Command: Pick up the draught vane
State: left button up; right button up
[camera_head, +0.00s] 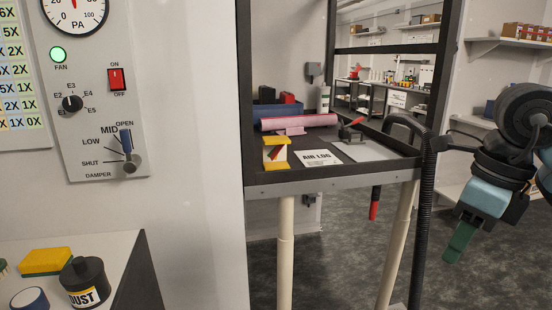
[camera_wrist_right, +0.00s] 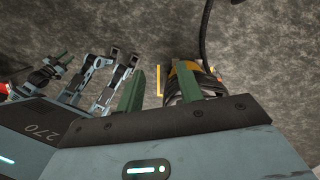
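I cannot pick out the draught vane for certain. On the framed bench, a red-handled tool (camera_head: 350,128) lies on a grey plate (camera_head: 364,150), and a pink roll (camera_head: 299,121) lies behind the white AIR LOG sheet (camera_head: 317,157). My right gripper (camera_head: 460,243) hangs at the right of the head view, clear of the bench, with green fingers pointing down. In the right wrist view its two fingers (camera_wrist_right: 158,88) stand apart with nothing held between them. My left gripper does not show in the head view.
The bench's dark front edge (camera_head: 330,178) and upright frame post (camera_head: 243,90) bound the work area. A black hose (camera_head: 428,220) hangs between the bench and my right arm. A yellow sponge (camera_head: 46,261) and black dust jar (camera_head: 84,284) stand lower left. Grey floor is open at right.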

aim_at(276, 150)
jog(key=i, duration=0.6)
jog(key=i+l+u, duration=0.15)
jog(key=i+l, duration=0.65)
jog(key=i+l+u, duration=0.1)
jog(key=l+u, duration=0.15)
jog(key=u, duration=0.2)
jog(key=l+u, duration=0.25)
jog(key=u, duration=0.2)
jog(key=l+u, duration=0.3)
jog(key=u, duration=0.15)
jog(key=l+u, duration=0.3)
jog(key=u, duration=0.15)
